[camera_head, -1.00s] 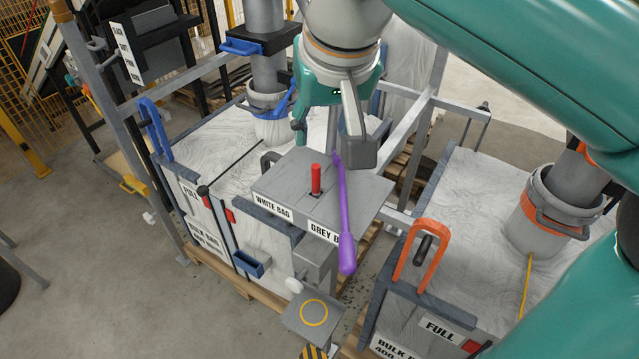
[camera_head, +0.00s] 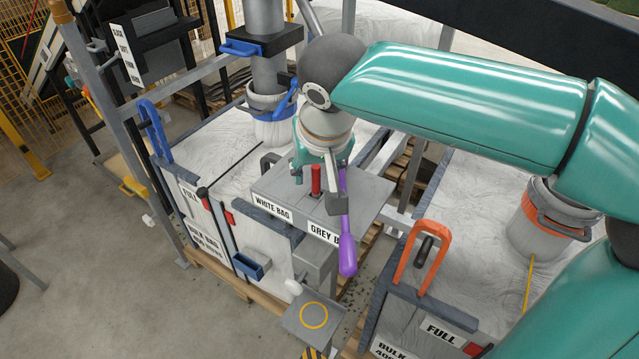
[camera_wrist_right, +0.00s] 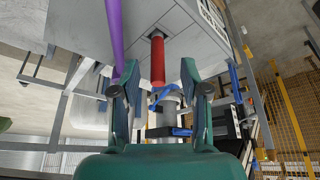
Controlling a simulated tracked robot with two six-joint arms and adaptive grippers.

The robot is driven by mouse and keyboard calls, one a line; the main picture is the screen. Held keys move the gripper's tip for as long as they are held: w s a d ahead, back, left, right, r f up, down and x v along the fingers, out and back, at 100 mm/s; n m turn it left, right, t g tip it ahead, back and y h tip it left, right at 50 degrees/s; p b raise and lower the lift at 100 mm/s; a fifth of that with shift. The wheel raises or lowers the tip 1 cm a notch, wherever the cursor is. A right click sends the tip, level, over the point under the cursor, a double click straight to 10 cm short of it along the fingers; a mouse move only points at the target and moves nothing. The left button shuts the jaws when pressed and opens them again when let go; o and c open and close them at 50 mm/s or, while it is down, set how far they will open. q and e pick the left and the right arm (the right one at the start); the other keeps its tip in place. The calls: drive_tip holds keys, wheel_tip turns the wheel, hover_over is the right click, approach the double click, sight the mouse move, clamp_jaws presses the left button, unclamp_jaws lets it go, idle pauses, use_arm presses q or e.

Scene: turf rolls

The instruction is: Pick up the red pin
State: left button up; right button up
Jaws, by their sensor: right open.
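The red pin (camera_head: 316,179) stands upright in the grey plate (camera_head: 357,190) with the WHITE BAG and GREY labels. My right gripper (camera_head: 318,183) is open, low over the plate at the pin. In the right wrist view the red pin (camera_wrist_right: 157,62) shows ahead of the right gripper (camera_wrist_right: 160,75), lined up between its open fingers, with no finger visibly closed on it. A purple handle (camera_head: 347,235) lies just right of the pin; it also shows in the right wrist view (camera_wrist_right: 114,35). My left gripper is not in view.
An orange handle (camera_head: 422,255) stands on the front edge of the right bag frame. A blue handle (camera_head: 155,130) is at the left. A small plate with a yellow ring (camera_head: 314,316) sits below the label plate. Bare floor lies at the lower left.

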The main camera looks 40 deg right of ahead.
sight(316, 189)
drive_tip(key=x, duration=0.3)
drive_tip(key=shift+w+d+f, duration=0.1)
drive_tip(key=shift+f, duration=0.1)
clamp_jaws()
